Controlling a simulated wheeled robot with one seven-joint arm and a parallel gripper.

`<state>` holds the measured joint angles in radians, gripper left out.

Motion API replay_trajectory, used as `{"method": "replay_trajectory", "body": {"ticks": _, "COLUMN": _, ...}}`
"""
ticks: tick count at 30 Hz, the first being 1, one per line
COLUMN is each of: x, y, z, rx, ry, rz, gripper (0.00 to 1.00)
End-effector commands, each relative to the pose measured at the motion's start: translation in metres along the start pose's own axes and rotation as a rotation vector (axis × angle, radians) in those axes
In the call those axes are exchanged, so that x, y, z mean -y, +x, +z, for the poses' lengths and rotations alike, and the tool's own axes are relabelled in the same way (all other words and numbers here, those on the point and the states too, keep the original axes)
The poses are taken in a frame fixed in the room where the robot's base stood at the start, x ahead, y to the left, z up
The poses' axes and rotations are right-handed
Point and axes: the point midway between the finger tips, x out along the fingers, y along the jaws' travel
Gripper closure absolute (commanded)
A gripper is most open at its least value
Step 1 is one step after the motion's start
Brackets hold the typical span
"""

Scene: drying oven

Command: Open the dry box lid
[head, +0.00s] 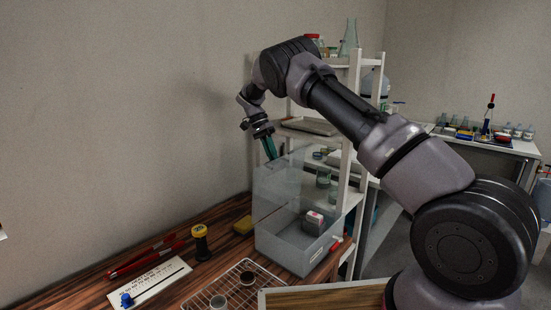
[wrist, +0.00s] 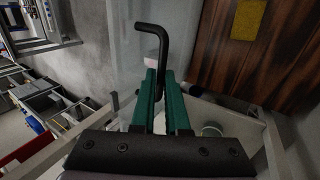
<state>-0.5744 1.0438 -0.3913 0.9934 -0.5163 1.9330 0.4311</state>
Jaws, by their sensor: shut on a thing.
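The dry box (head: 284,246) is a clear box standing on the wooden bench. Its clear lid (head: 277,183) stands raised along the box's far left side, and the box looks open at the top. My gripper (head: 270,148), with green fingers, is at the raised lid's upper edge. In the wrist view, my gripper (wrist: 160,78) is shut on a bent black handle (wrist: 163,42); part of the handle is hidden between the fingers. Inside the box are a pink-and-white item (head: 313,219) and a grey block beneath it.
A white shelf rack (head: 349,130) with glassware and a tray stands close behind the box. A wire rack (head: 237,291), a black-and-yellow bottle (head: 201,243), a yellow block (head: 243,225) and a white ruled board (head: 151,284) lie around the box. The wall is close at left.

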Motion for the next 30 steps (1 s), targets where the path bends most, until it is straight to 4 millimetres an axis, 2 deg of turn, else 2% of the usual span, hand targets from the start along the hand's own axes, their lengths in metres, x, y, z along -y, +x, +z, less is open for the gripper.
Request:
{"method": "replay_trajectory", "body": {"ticks": 1, "x": 0.002, "y": 0.004, "z": 0.003, "rx": 0.007, "ry": -0.004, "rz": 0.006, "gripper": 1.00}}
{"method": "replay_trajectory", "body": {"ticks": 10, "x": 0.002, "y": 0.005, "z": 0.003, "rx": 0.007, "ry": -0.004, "rz": 0.007, "gripper": 1.00}}
{"method": "replay_trajectory", "body": {"ticks": 11, "x": 0.002, "y": 0.005, "z": 0.003, "rx": 0.007, "ry": -0.004, "rz": 0.007, "gripper": 0.76}}
{"method": "replay_trajectory", "body": {"ticks": 12, "x": 0.002, "y": 0.004, "z": 0.003, "rx": 0.007, "ry": -0.003, "rz": 0.006, "gripper": 0.61}}
{"method": "replay_trajectory", "body": {"ticks": 13, "x": 0.002, "y": 0.004, "z": 0.003, "rx": 0.006, "ry": -0.003, "rz": 0.006, "gripper": 0.58}}
{"method": "replay_trajectory", "body": {"ticks": 23, "x": 0.001, "y": 0.000, "z": 0.001, "rx": 0.002, "ry": -0.001, "rz": 0.002, "gripper": 0.58}}
{"method": "replay_trajectory", "body": {"ticks": 26, "x": 0.001, "y": -0.009, "z": 0.000, "rx": 0.000, "ry": 0.000, "rz": 0.001, "gripper": 0.58}}
{"method": "replay_trajectory", "body": {"ticks": 30, "x": 0.002, "y": -0.032, "z": 0.000, "rx": 0.000, "ry": 0.000, "rz": -0.001, "gripper": 0.58}}
